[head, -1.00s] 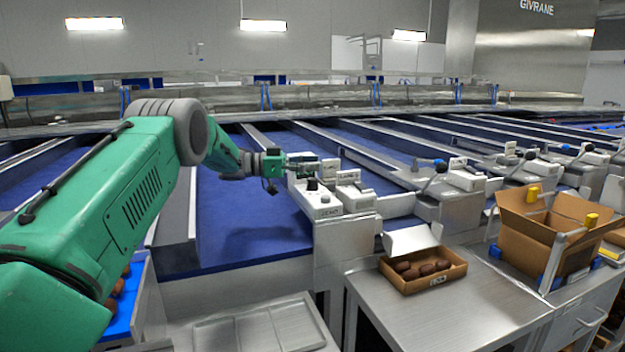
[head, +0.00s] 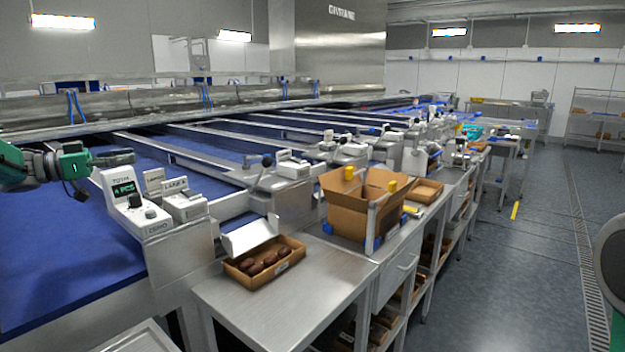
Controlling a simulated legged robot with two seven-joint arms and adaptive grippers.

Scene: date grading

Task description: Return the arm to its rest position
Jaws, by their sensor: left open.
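My left gripper (head: 112,158) is open and empty, above the blue belt and just behind the white counter unit (head: 132,205), whose small display is lit green. Whether it touches the unit I cannot tell. My right gripper is not in view. A dark and green part at the right edge looks like my right arm.
A small open carton of dates (head: 265,262) sits on the steel table (head: 285,305). A large open cardboard box (head: 362,205) stands behind it to the right. Blue conveyor lanes (head: 60,255) run behind. The floor (head: 500,270) at right is clear.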

